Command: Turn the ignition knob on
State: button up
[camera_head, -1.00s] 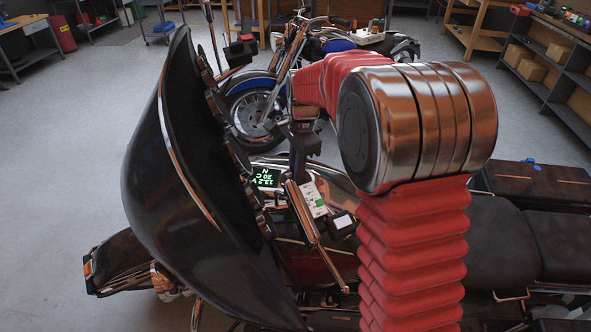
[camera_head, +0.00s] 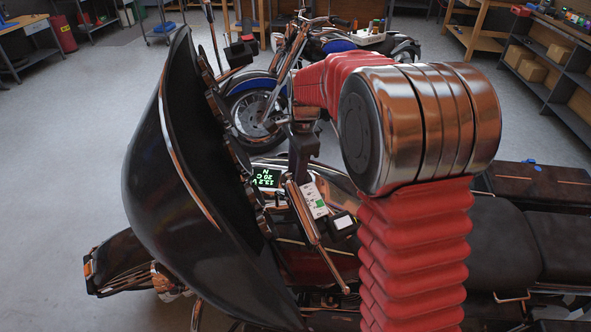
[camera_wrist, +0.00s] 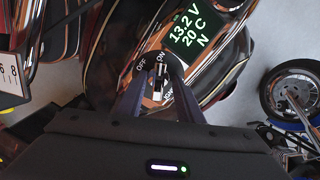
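The ignition knob (camera_wrist: 158,87) shows in the wrist view on a round dark plate with white lettering for OFF, ON and IGN. Its bar stands nearly upright in the picture, with its upper end close to the ON lettering; the exact setting is hard to read. My gripper (camera_wrist: 160,68) has its two dark fingers on either side of the knob, with small gaps beside the bar, so it looks open around it. In the head view the gripper is above the bike's console, and the knob cannot be made out there.
A green-lit display (camera_wrist: 190,35) reading 13.2 V, 20 C, N sits beside the knob; it also shows in the head view (camera_head: 266,178). A second motorcycle (camera_head: 255,105) stands behind. Grey floor is clear at left.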

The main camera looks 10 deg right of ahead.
notch_tip(320, 180, up, 14)
jog(key=s, duration=0.1)
jog(key=shift+s+d+f, duration=0.15)
jog(key=shift+d+f, duration=0.05)
jog(key=shift+d, duration=0.25)
dwell(0.6)
